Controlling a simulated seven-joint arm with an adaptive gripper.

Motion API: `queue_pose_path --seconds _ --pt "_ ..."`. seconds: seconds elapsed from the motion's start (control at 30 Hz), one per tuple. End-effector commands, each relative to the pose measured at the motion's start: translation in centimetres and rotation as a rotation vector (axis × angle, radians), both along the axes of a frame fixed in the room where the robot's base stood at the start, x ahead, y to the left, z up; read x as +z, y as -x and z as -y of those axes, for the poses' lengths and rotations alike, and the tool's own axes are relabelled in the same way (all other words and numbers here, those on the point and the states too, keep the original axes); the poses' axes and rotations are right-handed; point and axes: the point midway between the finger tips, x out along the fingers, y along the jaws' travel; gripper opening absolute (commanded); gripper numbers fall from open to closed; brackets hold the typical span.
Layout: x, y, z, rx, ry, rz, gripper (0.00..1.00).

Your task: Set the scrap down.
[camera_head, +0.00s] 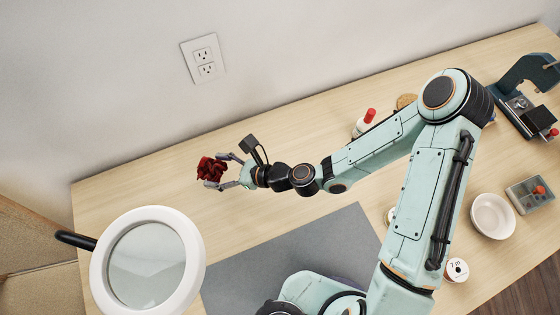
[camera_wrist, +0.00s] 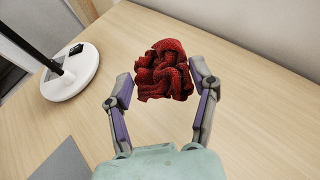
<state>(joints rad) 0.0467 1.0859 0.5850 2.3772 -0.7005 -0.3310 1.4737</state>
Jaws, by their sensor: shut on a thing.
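The scrap (camera_head: 211,168) is a crumpled piece of dark red cloth. My gripper (camera_head: 221,170) is shut on it, toward the left side of the wooden table (camera_head: 150,186). In the wrist view the scrap (camera_wrist: 164,72) sits between the two fingertips of my gripper (camera_wrist: 163,85), with folds bulging out ahead of them. Bare tabletop shows beyond and around it. I cannot tell exactly how high the scrap is above the table.
A white ring magnifier lamp (camera_head: 101,267) stands at the front left; its round base (camera_wrist: 66,86) shows in the wrist view. A grey mat (camera_head: 300,248) lies in front. A white bowl (camera_head: 475,214), a sewing machine (camera_head: 513,76) and small containers are at the right. The back left tabletop is clear.

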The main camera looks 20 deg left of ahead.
Motion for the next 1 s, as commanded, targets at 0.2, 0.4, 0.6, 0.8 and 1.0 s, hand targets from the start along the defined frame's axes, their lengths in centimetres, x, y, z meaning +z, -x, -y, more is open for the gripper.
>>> queue_pose_path --seconds 0.2,0.4,0.6,0.8,1.0 --pt "-0.9 -6.1 5.5 -0.233 0.003 -0.004 0.50" --pt "-1.9 -10.2 11.1 -0.433 0.000 -0.003 0.50" --pt "-3.8 -11.4 12.9 -0.494 0.000 -0.005 0.50" --pt "-6.6 -11.4 12.8 -0.493 0.000 -0.004 0.50" --pt "-9.5 -11.3 12.8 -0.490 0.001 -0.002 0.50"
